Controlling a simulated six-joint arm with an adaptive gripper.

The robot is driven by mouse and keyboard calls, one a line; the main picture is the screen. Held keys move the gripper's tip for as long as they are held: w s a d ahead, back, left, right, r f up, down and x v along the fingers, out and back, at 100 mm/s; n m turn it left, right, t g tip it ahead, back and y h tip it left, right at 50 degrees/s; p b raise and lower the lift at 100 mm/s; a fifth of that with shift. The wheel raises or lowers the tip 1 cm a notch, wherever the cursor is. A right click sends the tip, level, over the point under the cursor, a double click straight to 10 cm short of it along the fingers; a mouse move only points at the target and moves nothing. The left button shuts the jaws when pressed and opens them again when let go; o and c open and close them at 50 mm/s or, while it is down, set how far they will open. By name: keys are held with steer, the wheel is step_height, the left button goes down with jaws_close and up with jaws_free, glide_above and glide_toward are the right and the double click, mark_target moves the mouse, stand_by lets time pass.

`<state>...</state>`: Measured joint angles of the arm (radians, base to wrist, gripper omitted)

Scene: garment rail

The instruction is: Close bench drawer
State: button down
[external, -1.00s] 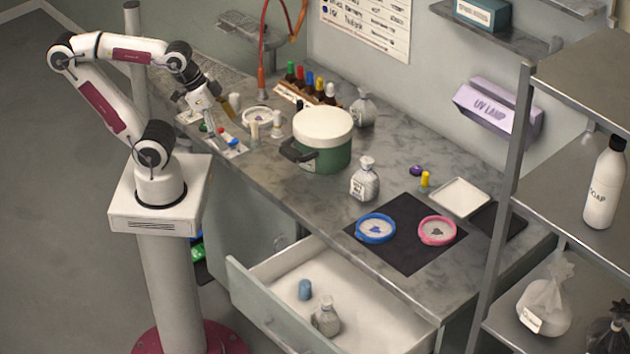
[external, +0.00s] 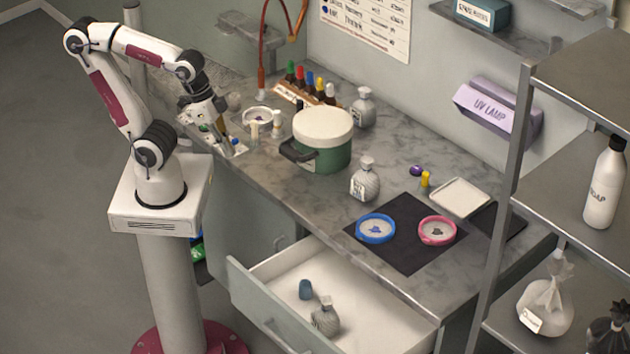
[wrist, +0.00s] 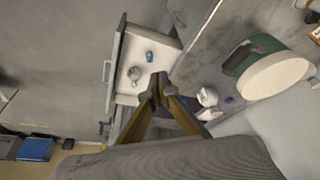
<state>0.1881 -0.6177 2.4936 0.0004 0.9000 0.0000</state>
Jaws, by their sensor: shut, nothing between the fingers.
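The bench drawer (external: 282,271) is pulled out at the front of the bench, below the worktop. Inside it lie a blue cup-like item (external: 306,289) and a grey bottle (external: 325,318). The drawer also shows in the wrist view (wrist: 127,103), with its front panel and handle to the left. My gripper (external: 222,143) is above the left end of the bench, well apart from the drawer. In the wrist view its fingers (wrist: 158,88) meet at the tips, shut and empty.
A green pot with a white lid (external: 322,140) stands on the worktop beside a grey bottle (external: 365,180). Blue (external: 376,228) and pink (external: 437,230) dishes lie on a dark mat (external: 396,259). A metal shelf (external: 570,110) stands at right. The floor before the drawer looks clear.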

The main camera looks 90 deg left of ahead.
steer(key=d+f+m+g+y, duration=0.1)
steer(key=d+f+m+y, duration=0.3)
steer(key=d+f+m, duration=2)
steer(key=d+f, duration=0.2)
steer(key=d, duration=0.2)
steer(key=shift+w+d+f+m, duration=0.15)
steer(key=shift+w+d+m, duration=0.15)
steer(key=shift+m, duration=0.1)
steer(key=shift+a+f, duration=0.1)
steer(key=shift+f, duration=0.05)
glide_toward(246, 301)
step_height(246, 301, down, 5)
steer(key=w+d, duration=0.2)
steer(key=d, duration=0.1)
steer(key=shift+w+a, duration=0.7)
steer(key=shift+a, duration=0.1)
